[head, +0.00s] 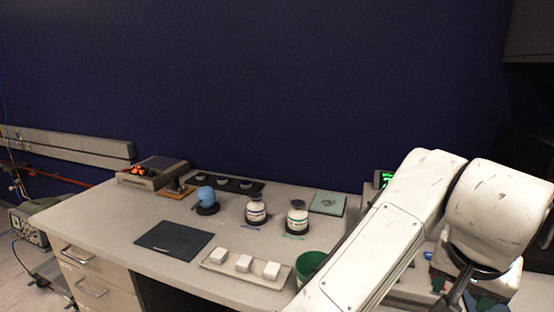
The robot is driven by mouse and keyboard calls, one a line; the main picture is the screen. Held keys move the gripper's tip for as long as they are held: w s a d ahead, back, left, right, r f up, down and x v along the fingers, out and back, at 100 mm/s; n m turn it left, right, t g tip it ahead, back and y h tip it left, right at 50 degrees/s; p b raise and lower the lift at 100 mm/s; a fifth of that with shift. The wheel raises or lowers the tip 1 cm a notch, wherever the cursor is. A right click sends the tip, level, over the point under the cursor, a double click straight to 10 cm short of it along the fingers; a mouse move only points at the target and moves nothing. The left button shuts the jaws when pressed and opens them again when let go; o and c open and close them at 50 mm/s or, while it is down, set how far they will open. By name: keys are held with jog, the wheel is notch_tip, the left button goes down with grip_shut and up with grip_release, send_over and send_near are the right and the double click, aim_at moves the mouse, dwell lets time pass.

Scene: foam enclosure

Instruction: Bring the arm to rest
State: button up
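My white arm (385,240) fills the lower right of the head view. It rises from the bottom edge, bends at the top and comes down again at the far right. Dark parts at its lower end, where my gripper (462,292) seems to be, show at the bottom edge and are partly cut off. I cannot see both fingertips, nor whether anything is between them. The arm covers the right part of the desk (110,215).
On the desk are a dark mat (174,240), a tray (215,267) with three white blocks, a green cup (309,265), two labelled jars (256,210) (297,216), a blue ball on a stand (206,197) and a green-grey pad (328,203). A box device (150,172) stands back left.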

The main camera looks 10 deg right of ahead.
jog(key=d+f+n+t+h, duration=0.2)
jog(key=d+f+n+h, duration=0.1)
jog(key=d, duration=0.3)
jog(key=s+a+f+n+y, duration=0.25)
jog(key=f+n, duration=0.25)
jog(key=f, duration=1)
jog(key=s+a+f+n+g+y, duration=0.1)
jog(key=s+a+f+g+y, duration=0.1)
jog(key=s+a+f, duration=0.4)
jog(key=s+a+f+n+g+y, duration=0.1)
jog(key=s+a+f+y, duration=0.1)
jog(key=s+a+f, duration=0.4)
jog(key=s+f, duration=0.4)
jog(key=shift+s+n+g+y, duration=0.25)
jog(key=shift+n+g+y, duration=0.1)
jog(key=shift+n+g, duration=0.05)
